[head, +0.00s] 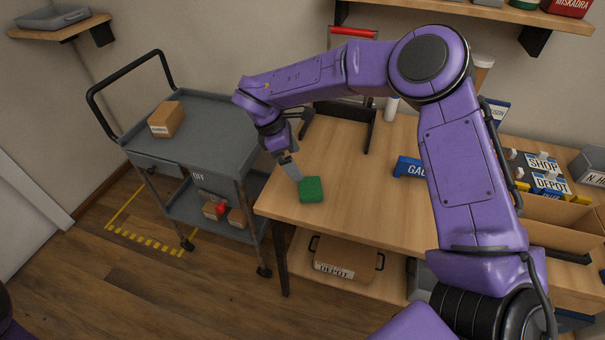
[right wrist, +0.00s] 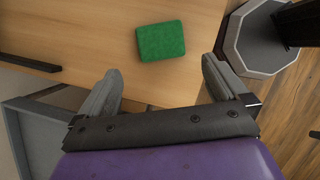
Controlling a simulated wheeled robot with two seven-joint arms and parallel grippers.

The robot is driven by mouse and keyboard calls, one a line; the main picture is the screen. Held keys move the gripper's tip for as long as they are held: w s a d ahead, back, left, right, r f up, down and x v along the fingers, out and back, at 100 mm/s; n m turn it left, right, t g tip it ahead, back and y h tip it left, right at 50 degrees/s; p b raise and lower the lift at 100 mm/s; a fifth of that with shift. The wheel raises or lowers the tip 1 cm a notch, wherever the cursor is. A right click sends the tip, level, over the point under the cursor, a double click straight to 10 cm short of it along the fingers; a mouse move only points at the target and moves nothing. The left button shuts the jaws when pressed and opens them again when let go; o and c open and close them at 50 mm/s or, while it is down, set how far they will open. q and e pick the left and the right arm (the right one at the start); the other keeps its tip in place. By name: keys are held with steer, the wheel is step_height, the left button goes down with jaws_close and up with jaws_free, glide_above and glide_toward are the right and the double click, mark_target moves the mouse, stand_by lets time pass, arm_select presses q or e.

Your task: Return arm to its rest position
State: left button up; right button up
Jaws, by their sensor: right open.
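My right arm is purple and reaches across the wooden table (head: 350,217) from the right in the head view. Its gripper (head: 292,168) hangs above the table's left end, close to a green block (head: 311,189). In the right wrist view the gripper (right wrist: 162,88) has its two fingers wide apart with nothing between them. The green block (right wrist: 161,41) lies flat on the table beyond the fingertips, apart from them. My left gripper does not show; only a dark purple bit of my body is at the lower left corner of the head view.
A grey cart (head: 205,130) with a cardboard box (head: 166,119) stands left of the table. A wall shelf (head: 470,14) runs above.

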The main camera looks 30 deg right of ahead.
steer(key=shift+w+a+r, duration=0.1)
steer(key=shift+a+r, duration=0.05)
steer(key=shift+r, duration=0.45)
